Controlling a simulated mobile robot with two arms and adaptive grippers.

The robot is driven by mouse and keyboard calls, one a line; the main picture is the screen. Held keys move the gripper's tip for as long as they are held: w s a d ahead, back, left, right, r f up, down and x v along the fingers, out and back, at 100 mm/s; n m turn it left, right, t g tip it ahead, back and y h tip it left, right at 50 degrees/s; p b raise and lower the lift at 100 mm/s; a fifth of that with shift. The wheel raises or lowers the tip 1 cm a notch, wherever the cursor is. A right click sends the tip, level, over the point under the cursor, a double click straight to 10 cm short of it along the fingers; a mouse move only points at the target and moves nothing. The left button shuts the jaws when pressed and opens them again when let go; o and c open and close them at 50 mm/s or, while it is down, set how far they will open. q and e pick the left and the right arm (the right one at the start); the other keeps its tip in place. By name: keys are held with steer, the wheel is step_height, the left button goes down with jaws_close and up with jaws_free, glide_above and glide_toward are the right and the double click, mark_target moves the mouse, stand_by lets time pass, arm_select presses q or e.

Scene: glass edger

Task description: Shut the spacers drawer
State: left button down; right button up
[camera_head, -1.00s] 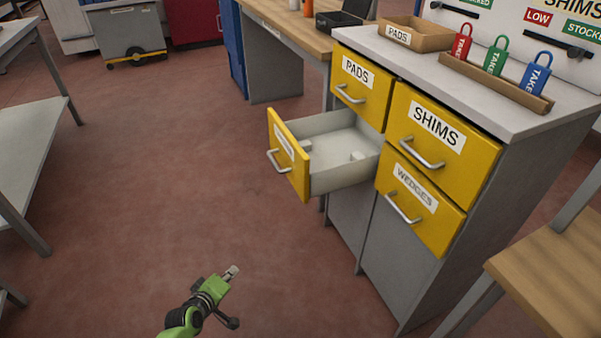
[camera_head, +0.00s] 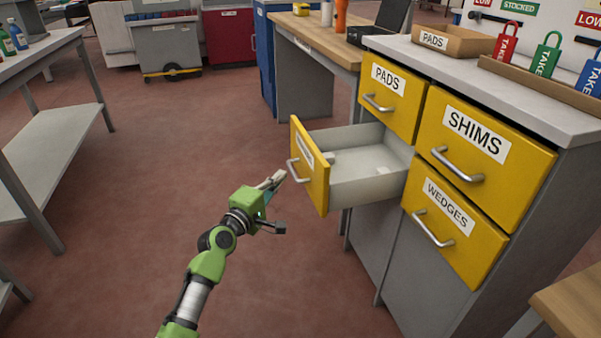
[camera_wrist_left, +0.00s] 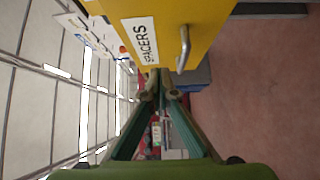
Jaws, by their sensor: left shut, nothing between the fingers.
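My right gripper is not in view.
The PADS (camera_head: 388,95), SHIMS (camera_head: 478,145) and WEDGES (camera_head: 450,222) drawers are shut around it. A grey table (camera_head: 50,140) stands at the left. A wooden bench top (camera_head: 570,300) is at the lower right. The floor before the cabinet is clear.

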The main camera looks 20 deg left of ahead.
mark_target(307, 162)
arm_select(q)
steer(key=w+d, duration=0.2)
steer(key=w, duration=0.1)
steer(key=w+d, duration=0.1)
steer(key=w, duration=0.1)
steer(key=shift+w+d+b, duration=0.2)
steer(key=shift+w+b, duration=0.05)
steer(key=shift+b, duration=0.15)
steer(key=shift+w+d, duration=0.25)
steer(key=shift+d, duration=0.05)
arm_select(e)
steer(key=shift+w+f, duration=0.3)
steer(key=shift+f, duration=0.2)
arm_select(q)
steer(key=shift+d, duration=0.1)
